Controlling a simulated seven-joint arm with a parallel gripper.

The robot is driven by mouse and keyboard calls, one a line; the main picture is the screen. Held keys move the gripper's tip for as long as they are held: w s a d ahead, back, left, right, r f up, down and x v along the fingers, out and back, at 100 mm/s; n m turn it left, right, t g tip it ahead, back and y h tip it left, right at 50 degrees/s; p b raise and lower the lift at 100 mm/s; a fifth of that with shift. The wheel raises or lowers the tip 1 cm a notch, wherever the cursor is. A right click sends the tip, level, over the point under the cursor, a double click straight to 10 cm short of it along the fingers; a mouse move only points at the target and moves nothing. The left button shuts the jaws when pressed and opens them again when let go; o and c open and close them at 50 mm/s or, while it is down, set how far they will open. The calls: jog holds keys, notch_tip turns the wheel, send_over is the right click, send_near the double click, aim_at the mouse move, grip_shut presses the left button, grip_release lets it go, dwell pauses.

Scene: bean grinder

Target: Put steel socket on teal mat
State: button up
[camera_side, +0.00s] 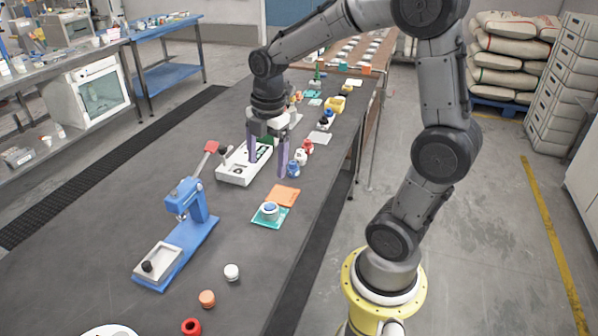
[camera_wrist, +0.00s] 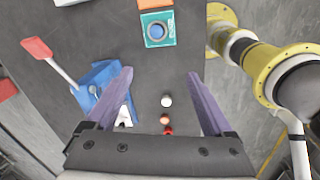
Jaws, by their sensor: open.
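A teal mat (camera_side: 257,218) lies on the dark bench, near its right edge. A round steel-blue piece with a pale rim, which looks like the steel socket (camera_side: 270,208), sits on the mat. In the wrist view, the socket (camera_wrist: 156,31) is on the teal mat (camera_wrist: 170,41) at top centre. My gripper (camera_side: 267,168) hangs above the bench, farther back than the mat. Its two purple fingers are spread wide with nothing between them. In the wrist view, my gripper (camera_wrist: 160,73) is apart from both socket and mat.
An orange mat (camera_side: 284,195) lies just behind the teal mat. A blue lever press (camera_side: 190,222) with a red handle stands left. White (camera_side: 232,272), orange (camera_side: 207,299) and red (camera_side: 191,326) round pieces are in front. A white tray (camera_side: 236,174) and several small items lie farther back.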

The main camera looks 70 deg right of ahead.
jog(key=s+a+r+m+t, duration=0.2)
jog(key=s+a+m, duration=0.3)
jog(key=s+m, duration=0.1)
jog(key=s+a+r+m+t, duration=0.2)
jog(key=s+a+r+m, duration=0.1)
jog(key=s+m, duration=0.4)
jog(key=shift+a+r+m, duration=0.35)
jog(key=shift+a+m, duration=0.55)
jog(key=shift+m, duration=0.3)
